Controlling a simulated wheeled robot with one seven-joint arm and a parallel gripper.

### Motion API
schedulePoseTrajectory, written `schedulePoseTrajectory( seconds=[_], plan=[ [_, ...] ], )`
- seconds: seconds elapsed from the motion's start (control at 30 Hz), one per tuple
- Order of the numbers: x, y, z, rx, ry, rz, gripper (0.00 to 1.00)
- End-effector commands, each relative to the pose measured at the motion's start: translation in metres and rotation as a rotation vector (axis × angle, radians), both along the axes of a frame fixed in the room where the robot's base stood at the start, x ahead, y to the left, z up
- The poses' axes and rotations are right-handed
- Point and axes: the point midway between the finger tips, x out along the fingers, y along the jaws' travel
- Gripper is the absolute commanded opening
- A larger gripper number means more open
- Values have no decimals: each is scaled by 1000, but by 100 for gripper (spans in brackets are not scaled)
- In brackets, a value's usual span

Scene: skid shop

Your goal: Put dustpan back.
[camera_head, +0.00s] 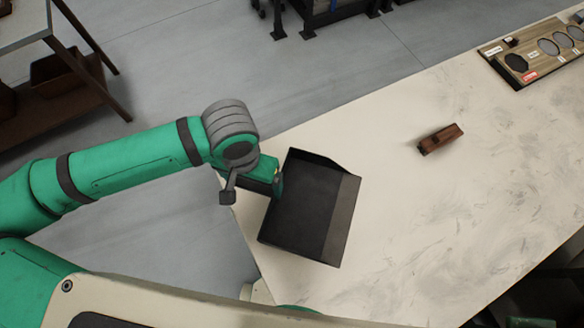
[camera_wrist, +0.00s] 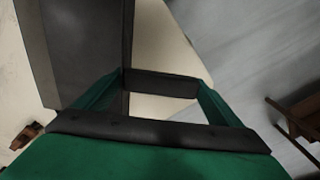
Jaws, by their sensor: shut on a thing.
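The dustpan (camera_head: 301,200) is a dark, shallow pan with a grey front lip, at the left end of the pale table in the head view. I cannot tell whether it touches the tabletop or is held just above it. My gripper (camera_head: 276,182) is at its left side, shut on the dustpan's handle, which is mostly hidden in the head view. In the wrist view the pan (camera_wrist: 85,50) fills the upper left, and the dark handle (camera_wrist: 160,84) lies between the two green fingers of my gripper (camera_wrist: 162,88).
The pale table (camera_head: 420,230) is mostly clear. A small brown wooden object (camera_head: 440,139) lies on it to the right of the dustpan. A wooden board with round recesses (camera_head: 535,55) lies at the far right. A workbench (camera_head: 30,25) with bins stands at the upper left.

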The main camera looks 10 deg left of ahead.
Motion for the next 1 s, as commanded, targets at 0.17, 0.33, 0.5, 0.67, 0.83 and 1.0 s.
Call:
schedulePoseTrajectory(
  seconds=[0.17,0.33,0.5,0.67,0.83,1.0],
  plan=[
    [26,2,-12,-2,0,1,59],
    [62,7,-28,-2,-1,-1,59],
    [95,12,-48,-4,1,0,59],
    [116,16,-74,-3,0,0,59],
    [129,19,-90,-1,-2,-1,59],
    [134,20,-96,-1,-1,1,59]
  ],
)
